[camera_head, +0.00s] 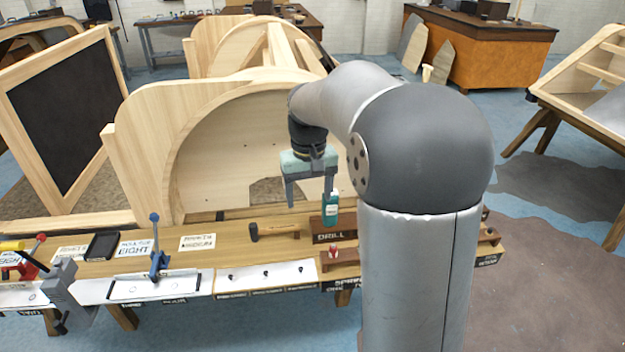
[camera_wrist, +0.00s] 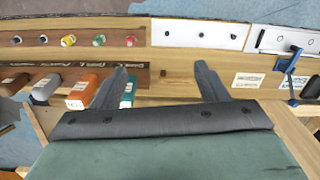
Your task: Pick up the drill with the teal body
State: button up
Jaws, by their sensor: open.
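The teal-bodied drill (camera_head: 331,209) stands upright at the rack with the DRILL label on the wooden bench. My gripper (camera_head: 309,200) is open and empty, fingers pointing down, above the bench. In the head view its right finger is near the top of the drill, and the drill lies to the right of the gap between the fingers.
Orange (camera_wrist: 84,91) and grey (camera_wrist: 45,87) bodies stand in a row left of the drill in the wrist view. A hammer (camera_head: 275,231) lies left of the drill in the head view. A blue clamp (camera_head: 158,250) stands further left. A large curved wooden frame (camera_head: 215,140) rises behind.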

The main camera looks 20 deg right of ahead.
jog(key=m+p, duration=0.1)
jog(key=p, duration=0.1)
send_over(329, 209)
jog(key=w, duration=0.2)
jog(key=f, duration=0.4)
jog(key=d+f+p, duration=0.1)
jog(key=f, duration=0.7)
jog(key=shift+w+d+f+p, duration=0.1)
jog(key=shift+d+f+p, duration=0.1)
jog(key=shift+p, duration=0.1)
jog(key=shift+f+p, duration=1)
jog(key=shift+f, duration=2.15)
jog(key=shift+r, duration=0.1)
jog(key=c, duration=1.3)
jog(key=shift+o, duration=0.2)
